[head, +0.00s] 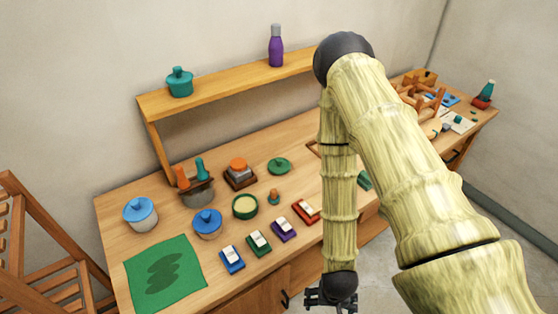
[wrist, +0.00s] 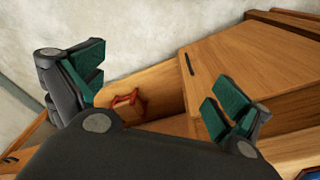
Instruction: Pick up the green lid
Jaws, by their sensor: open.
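The green lid (head: 279,166) lies flat on the tabletop behind a round green pot (head: 245,207) with a pale inside. It is a low disc with a small knob on top. My gripper (head: 330,300) hangs at the bottom of the head view, in front of the table's front edge, well apart from the lid. In the wrist view my gripper (wrist: 155,90) shows its green-padded fingers spread wide with nothing between them. The lid cannot be made out in the wrist view.
Blue-lidded pots (head: 140,213), a dark utensil pot (head: 196,190), a brown stand (head: 240,176) and a small knobbed piece (head: 273,197) surround the lid's area. Several coloured blocks (head: 284,229) line the front. A raised shelf (head: 225,91) stands behind. My arm hides the table's middle.

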